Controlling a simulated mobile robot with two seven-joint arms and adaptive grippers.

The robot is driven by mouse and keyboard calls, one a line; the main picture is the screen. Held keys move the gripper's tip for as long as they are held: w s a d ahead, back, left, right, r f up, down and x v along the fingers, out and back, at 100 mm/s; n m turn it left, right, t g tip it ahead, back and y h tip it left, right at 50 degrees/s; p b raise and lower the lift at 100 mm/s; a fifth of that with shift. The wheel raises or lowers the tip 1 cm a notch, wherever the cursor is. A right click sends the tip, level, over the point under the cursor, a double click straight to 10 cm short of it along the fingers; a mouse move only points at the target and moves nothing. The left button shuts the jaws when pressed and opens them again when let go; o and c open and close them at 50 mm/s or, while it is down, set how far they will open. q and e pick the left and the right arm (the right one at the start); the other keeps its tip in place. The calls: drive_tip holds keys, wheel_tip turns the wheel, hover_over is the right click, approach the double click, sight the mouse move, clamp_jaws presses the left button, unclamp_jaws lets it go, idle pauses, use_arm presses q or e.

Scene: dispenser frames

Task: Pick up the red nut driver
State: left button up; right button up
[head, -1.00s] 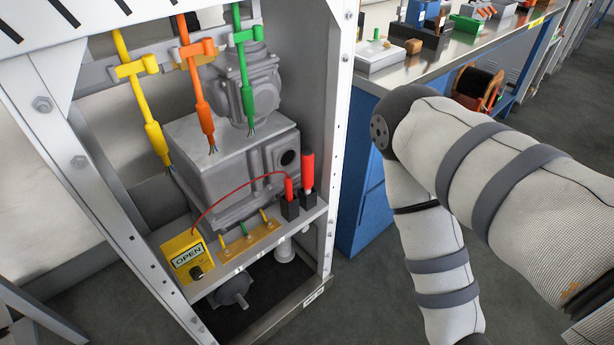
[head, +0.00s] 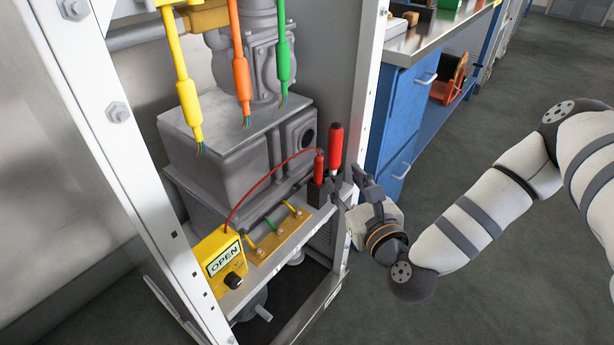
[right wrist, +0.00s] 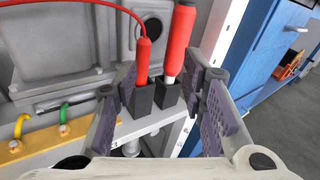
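The red nut driver (head: 335,145) has a red handle with a dark top. It stands upright in a black holder (right wrist: 168,93) at the right end of the shelf. In the right wrist view its red handle (right wrist: 180,35) sits above a pale lower part. A smaller red probe (head: 319,165) with a red lead stands just left of it in its own black holder (head: 316,193). My right gripper (head: 350,187) is open in front of the holders. In the right wrist view both holders show between its spread fingers (right wrist: 161,78). My left gripper is out of view.
A yellow OPEN box (head: 219,262) joins the red lead at the shelf's left. Yellow, orange (head: 241,80) and green cables hang above.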

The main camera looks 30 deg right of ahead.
sight(338, 140)
drive_tip(key=w+d+m, duration=0.1)
drive_tip(key=w+d, duration=0.1)
drive_tip(key=w, duration=0.2)
drive_tip(key=w+d+r+h, duration=0.1)
drive_tip(key=w, duration=0.3)
drive_tip(key=w+d+r+m, duration=0.1)
drive_tip(key=w+d, duration=0.1)
drive_tip(key=w, duration=0.2)
drive_tip(key=shift+w+d+m+t, duration=0.15)
drive_tip(key=shift+d+m+t, duration=0.15)
drive_tip(key=shift+t, duration=0.1)
clamp_jaws()
